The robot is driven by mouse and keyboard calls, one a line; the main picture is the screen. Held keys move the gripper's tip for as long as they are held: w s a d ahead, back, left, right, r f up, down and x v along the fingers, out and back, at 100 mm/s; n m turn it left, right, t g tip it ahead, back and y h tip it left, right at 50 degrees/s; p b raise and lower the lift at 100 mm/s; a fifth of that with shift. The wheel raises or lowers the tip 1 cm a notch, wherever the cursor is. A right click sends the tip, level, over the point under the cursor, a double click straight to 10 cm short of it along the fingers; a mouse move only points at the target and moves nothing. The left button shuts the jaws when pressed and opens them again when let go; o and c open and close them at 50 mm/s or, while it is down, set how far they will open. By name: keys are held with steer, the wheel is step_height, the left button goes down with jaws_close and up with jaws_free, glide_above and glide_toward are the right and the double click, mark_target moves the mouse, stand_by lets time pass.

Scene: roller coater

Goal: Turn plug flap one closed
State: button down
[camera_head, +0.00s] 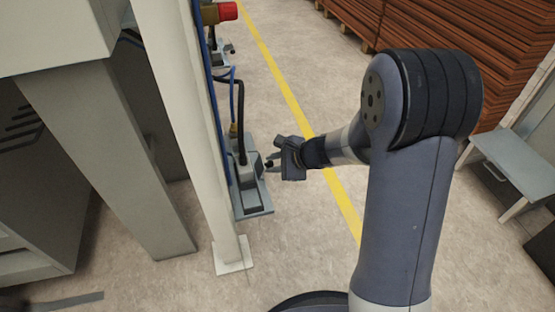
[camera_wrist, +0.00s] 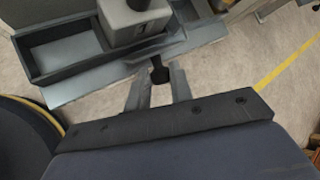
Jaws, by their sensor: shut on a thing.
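A grey plug housing (camera_head: 249,170) is mounted on the pale post, with a black plug and cable entering it from above. In the wrist view the grey plug block (camera_wrist: 133,24) stands in a tray-like bracket. A small black knob (camera_wrist: 160,73) sticks out from its near side. My gripper (camera_wrist: 161,80) has its two fingers on either side of this knob and is shut on it. In the head view my gripper (camera_head: 272,161) reaches the housing from the right. Which part is plug flap one, and its angle, I cannot tell clearly.
The pale post (camera_head: 185,100) and a grey machine leg (camera_head: 115,160) stand left of the housing. A second plug unit with a red part (camera_head: 228,12) is farther up. A grey bench (camera_head: 515,165) stands at the right. The floor around the yellow line (camera_head: 290,95) is clear.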

steer(key=h+p, duration=0.1)
steer(key=a+r+n+h+p, duration=0.1)
steer(key=p, duration=0.1)
steer(key=shift+s+a+r+h, duration=0.15)
steer(key=shift+s+a+h, duration=0.05)
steer(key=shift+s+h, duration=0.1)
steer(key=shift+a+t+h+p, duration=0.3)
steer(key=shift+h+p, duration=0.4)
steer(key=shift+p, duration=0.05)
steer(key=c, duration=1.3)
jaws_free()
steer(key=shift+o, duration=0.2)
steer(key=p+v, duration=0.4)
steer(key=v, duration=0.6)
steer(key=shift+s+r+p, duration=0.2)
steer(key=shift+p, duration=0.15)
